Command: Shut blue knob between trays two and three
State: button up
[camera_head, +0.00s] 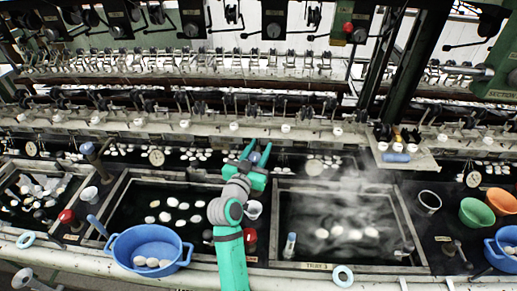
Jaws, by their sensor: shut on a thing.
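The blue knob (255,158) stands at the back of the strip between two basins. Only a small part of it shows between my green fingers. My gripper (256,153) reaches over that strip and is shut on this knob; the exact contact and the knob's turn are hard to see. Tray three (318,267), with its label on the front rim, is steaming to the right of the arm and holds pale cocoons. The basin on the left, seemingly tray two (112,190), holds several cocoons in dark water.
A red knob (250,237) stands close beside my forearm, with a white cup (253,209) behind it. Another blue knob (87,148) is farther left. A blue bowl (150,236) sits on the front edge. Reeling fittings line the back.

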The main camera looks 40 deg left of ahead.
aim_at(253, 161)
jog(key=shift+a, duration=0.1)
jog(key=o, duration=1)
jog(key=shift+c, duration=0.2)
jog(key=shift+o, duration=0.5)
jog(key=v, duration=1)
jog(key=shift+s, duration=0.45)
